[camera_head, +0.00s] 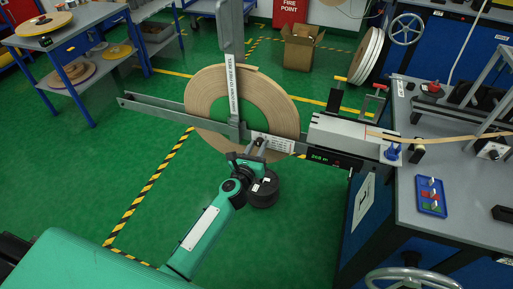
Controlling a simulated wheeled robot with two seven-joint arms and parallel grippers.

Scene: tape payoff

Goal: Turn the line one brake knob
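A large tan tape reel (205,95) stands upright on a grey metal frame, with a labelled upright post (232,90) in front of it. My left gripper (256,149) is at the lower front of the reel, by the foot of the post and the grey horizontal rail. Its fingers point up and away from me. They are small and overlap the post's foot, so I cannot tell whether they are open or touching a knob. No brake knob can be made out clearly there. My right gripper is not in view.
Right of the reel is a grey unit with a green display (318,157) and a blue knob (392,152). A grey bench (455,225) holds a blue tray (430,196) and a dial box (492,150). Green floor lies open at left.

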